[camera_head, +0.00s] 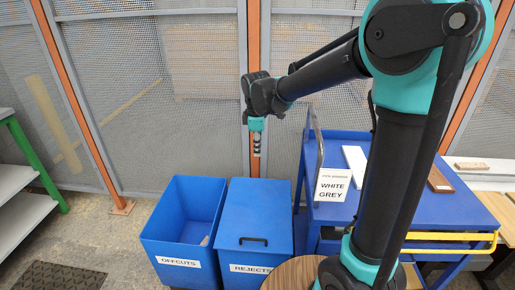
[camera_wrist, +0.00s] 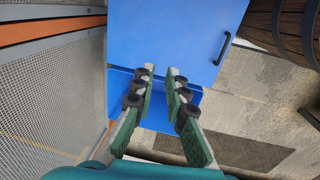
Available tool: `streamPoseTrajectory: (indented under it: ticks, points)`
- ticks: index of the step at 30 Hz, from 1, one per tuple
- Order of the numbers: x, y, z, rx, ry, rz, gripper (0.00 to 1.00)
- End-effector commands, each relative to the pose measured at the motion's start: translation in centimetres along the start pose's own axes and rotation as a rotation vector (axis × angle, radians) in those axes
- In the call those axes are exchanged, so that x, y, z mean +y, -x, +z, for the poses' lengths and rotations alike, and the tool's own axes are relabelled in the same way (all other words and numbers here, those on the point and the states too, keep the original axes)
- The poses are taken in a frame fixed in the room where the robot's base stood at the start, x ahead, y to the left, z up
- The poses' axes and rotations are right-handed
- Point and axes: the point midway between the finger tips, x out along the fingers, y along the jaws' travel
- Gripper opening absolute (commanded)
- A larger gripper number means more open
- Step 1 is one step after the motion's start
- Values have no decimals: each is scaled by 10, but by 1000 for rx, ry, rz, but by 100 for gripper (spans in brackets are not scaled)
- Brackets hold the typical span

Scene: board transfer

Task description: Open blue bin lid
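Two blue bins stand side by side on the floor in the head view. The right one, labelled REJECTS, has its flat blue lid (camera_head: 255,208) shut, with a black handle (camera_head: 254,240) near its front edge. The left one, labelled OFFCUTS (camera_head: 163,245), has an open top. My gripper (camera_head: 256,153) hangs pointing down above and behind the REJECTS bin, apart from it. In the wrist view the lid (camera_wrist: 170,35) fills the top middle, with the handle (camera_wrist: 222,48) at its right. My gripper (camera_wrist: 160,75) has its fingers apart, with nothing between them.
A mesh wall (camera_head: 200,80) with orange posts runs behind the bins. A blue cart (camera_head: 445,205) with boards and a WHITE/GREY sign stands to the right. A round wooden barrel (camera_wrist: 285,28) stands near the handle side. Open floor (camera_head: 100,240) lies left of the bins.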

Motion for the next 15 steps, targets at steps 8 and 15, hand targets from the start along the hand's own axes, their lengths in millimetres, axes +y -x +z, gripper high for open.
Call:
streamPoseTrajectory:
  ticks: [8, 15]
  points:
    - [0, 0, 0, 0, 0, 0, 0]
    - [0, 0, 0, 0, 0, 0, 0]
